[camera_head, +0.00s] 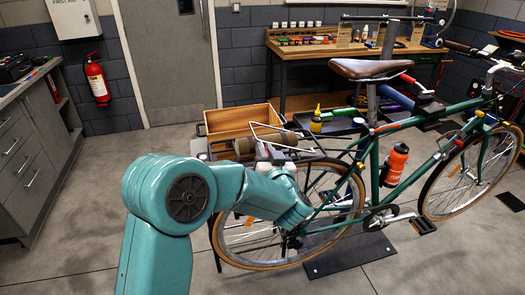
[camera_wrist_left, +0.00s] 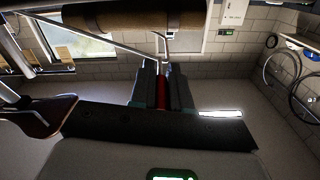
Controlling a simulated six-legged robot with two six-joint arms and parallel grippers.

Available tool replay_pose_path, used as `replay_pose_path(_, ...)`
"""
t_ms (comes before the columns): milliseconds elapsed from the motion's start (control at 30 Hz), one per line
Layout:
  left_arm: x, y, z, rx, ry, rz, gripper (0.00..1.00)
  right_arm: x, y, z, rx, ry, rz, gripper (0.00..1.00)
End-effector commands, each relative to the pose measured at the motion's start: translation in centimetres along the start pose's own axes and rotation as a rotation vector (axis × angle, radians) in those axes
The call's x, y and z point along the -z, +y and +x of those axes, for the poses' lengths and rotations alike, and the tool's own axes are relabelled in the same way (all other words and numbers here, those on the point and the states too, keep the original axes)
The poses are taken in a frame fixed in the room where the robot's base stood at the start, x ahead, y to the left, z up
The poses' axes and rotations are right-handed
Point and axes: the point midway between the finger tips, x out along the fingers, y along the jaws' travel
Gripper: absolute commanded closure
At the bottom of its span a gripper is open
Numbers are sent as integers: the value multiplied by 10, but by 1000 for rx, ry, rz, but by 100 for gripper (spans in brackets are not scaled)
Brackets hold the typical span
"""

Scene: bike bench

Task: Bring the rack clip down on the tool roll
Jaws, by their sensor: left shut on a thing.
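The rack clip (camera_head: 268,134) is a silver wire frame at the bike's rear rack, tilted up and over the tool roll. The tool roll (camera_head: 243,146) is a brown bundle lying across the rack, beside the wire. In the left wrist view, the roll (camera_wrist_left: 130,16) runs across the top, and the clip's wire (camera_wrist_left: 95,42) slopes below it. My left gripper (camera_wrist_left: 161,90) is shut on a red part of the clip, between its dark fingers. My right gripper is not in view.
The green bike (camera_head: 375,165) stands over a dark floor plate, its saddle (camera_head: 368,69) right of the rack. A wooden crate (camera_head: 225,122) sits behind the roll. A dark tray (camera_head: 335,124) with a yellow bottle is close behind the rack. Floor at the left is clear.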

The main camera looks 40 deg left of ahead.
Motion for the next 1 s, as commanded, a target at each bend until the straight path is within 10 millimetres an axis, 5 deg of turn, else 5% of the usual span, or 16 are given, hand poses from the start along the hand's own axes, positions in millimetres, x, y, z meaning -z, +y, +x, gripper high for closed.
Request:
replay_pose_path(100,21,4,0,-1,3,4,100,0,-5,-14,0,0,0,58)
replay_pose_path(433,22,5,0,0,4,3,100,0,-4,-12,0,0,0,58)
replay_pose_path(467,22,5,0,0,5,3,77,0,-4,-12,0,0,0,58)
replay_pose_path(533,22,5,0,0,4,3,58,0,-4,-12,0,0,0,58)
replay_pose_path(867,21,6,-3,-1,2,4,58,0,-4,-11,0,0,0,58)
replay_pose_path(1000,20,7,-22,-4,3,4,58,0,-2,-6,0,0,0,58)
